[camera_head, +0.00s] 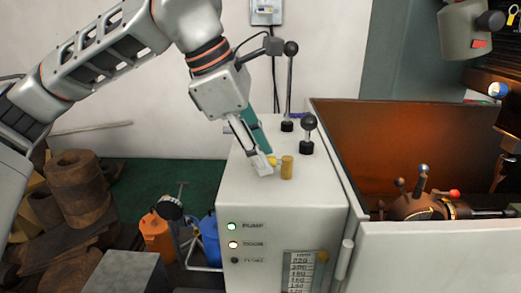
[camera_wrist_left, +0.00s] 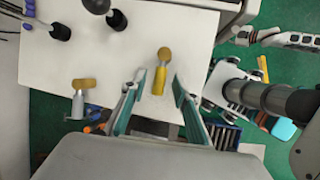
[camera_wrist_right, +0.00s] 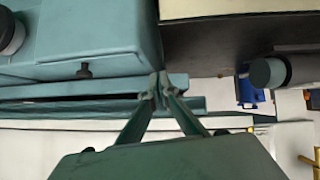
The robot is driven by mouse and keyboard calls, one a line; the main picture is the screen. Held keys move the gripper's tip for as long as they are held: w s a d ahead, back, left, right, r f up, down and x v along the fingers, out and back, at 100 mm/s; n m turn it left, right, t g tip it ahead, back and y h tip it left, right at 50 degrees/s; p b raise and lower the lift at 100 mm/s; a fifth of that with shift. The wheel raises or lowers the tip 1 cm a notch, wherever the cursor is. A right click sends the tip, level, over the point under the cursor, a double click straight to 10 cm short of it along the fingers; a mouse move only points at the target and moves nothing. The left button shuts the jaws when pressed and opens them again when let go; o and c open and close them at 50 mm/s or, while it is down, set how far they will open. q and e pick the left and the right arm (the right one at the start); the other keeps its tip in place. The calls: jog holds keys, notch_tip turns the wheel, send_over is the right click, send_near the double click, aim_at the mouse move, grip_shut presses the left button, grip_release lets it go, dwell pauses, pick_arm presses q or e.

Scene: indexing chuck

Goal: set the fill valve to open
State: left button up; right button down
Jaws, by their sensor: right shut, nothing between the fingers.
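A valve with a round brass body (camera_head: 287,168) and a yellow handle stands on top of the white cabinet. In the left wrist view this brass body (camera_wrist_left: 164,54) has its yellow handle (camera_wrist_left: 156,80) reaching between my left fingertips. My left gripper (camera_wrist_left: 155,84) is open, with a finger on each side of the handle; I cannot tell whether they touch it. In the head view the left gripper (camera_head: 261,160) points down at the cabinet top and partly hides the handle. A second brass fitting with a grey handle (camera_wrist_left: 82,88) stands to the left. My right gripper (camera_wrist_right: 160,88) is shut and empty.
Two black-knobbed levers (camera_head: 308,134) (camera_head: 290,90) stand behind the valve on the white cabinet (camera_head: 290,210). Indicator lamps (camera_head: 232,227) and a scale plate are on its front. The machine bay with the chuck (camera_head: 415,207) is at right. Teal machine housing (camera_wrist_right: 85,40) lies near the right gripper.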

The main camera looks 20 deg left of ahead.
pick_arm(q)
grip_shut()
